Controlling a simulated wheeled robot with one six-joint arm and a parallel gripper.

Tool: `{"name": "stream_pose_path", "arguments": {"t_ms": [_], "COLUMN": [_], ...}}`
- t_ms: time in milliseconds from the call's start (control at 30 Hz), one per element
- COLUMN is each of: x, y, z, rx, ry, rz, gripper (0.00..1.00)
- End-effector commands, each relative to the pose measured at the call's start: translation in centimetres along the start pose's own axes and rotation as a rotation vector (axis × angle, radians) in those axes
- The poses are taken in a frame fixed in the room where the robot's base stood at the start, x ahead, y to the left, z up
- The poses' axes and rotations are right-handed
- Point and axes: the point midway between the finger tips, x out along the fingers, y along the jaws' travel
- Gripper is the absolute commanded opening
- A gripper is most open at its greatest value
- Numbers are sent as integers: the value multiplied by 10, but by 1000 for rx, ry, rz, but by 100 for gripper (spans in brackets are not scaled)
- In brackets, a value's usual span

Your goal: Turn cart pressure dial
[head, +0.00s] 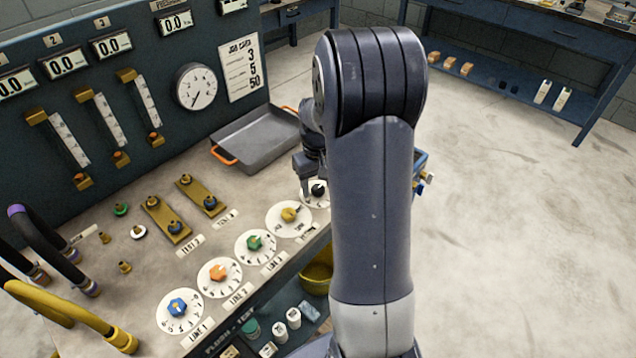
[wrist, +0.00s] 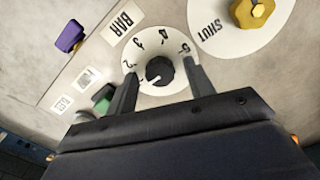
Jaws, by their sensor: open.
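The pressure dial is a black knob (wrist: 160,70) on a round white plate numbered around its rim, with a BAR label (wrist: 123,22) beside it. The knob's white mark points to the lower left in the wrist view, near the low end of the scale. In the head view the knob (head: 318,189) is partly hidden by my arm. My gripper (wrist: 159,73) is open, with one finger on each side of the knob and a visible gap to it on both sides. Whether the fingertips are down at knob height is hard to tell.
A yellow SHUT knob (wrist: 252,12) sits close to the dial; it also shows in the head view (head: 289,214). Purple (wrist: 70,37) and green (wrist: 104,97) parts lie on the dial's other side. A grey tray (head: 262,135) stands behind. Line dials (head: 219,273) run along the front.

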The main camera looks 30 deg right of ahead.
Motion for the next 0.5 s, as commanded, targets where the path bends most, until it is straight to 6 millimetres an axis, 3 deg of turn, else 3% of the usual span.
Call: {"name": "stream_pose_path", "arguments": {"t_ms": [100, 500], "x": [0, 0], "y": [0, 0], "z": [0, 0], "rx": [0, 0], "ry": [0, 0], "rz": [0, 0], "gripper": [50, 17]}}
